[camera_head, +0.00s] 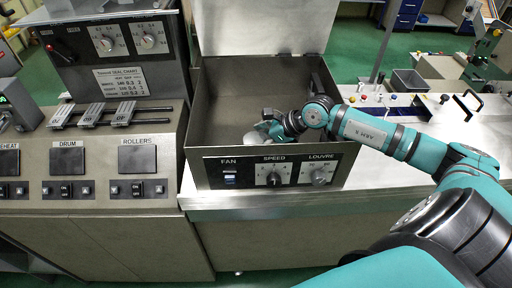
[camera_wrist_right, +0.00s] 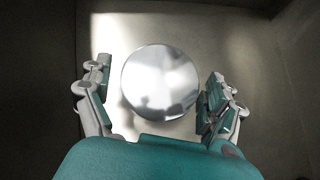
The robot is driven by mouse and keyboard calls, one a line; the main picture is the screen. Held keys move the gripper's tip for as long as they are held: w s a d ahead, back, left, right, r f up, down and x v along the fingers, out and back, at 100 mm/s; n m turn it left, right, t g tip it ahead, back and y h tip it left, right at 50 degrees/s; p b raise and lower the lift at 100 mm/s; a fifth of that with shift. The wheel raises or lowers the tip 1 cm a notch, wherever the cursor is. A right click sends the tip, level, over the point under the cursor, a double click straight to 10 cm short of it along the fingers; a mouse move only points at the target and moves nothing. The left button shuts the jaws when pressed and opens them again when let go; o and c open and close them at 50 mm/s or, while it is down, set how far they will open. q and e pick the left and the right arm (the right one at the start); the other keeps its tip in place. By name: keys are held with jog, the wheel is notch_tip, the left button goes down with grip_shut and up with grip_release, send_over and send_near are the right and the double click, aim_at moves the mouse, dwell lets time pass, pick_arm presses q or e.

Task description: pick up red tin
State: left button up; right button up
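In the right wrist view a round, shiny silver disc (camera_wrist_right: 160,82), like the top of a tin, lies between the fingers of my right gripper (camera_wrist_right: 160,72). No red shows on it; its side is hidden from above. The fingers are spread on either side of it, with a narrow gap at each side. In the head view my right gripper (camera_head: 270,126) is down inside the open metal bin (camera_head: 222,97), near its front right part. It hides what is under it there. My left gripper is not in view.
The bin has a raised lid (camera_head: 262,28) at the back and a front panel (camera_head: 270,172) with knobs. A machine with levers (camera_head: 105,116) stands to the left. A steel counter (camera_head: 362,165) and a small grey box (camera_head: 409,81) are to the right.

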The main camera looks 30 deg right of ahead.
jog(key=c, duration=1.2)
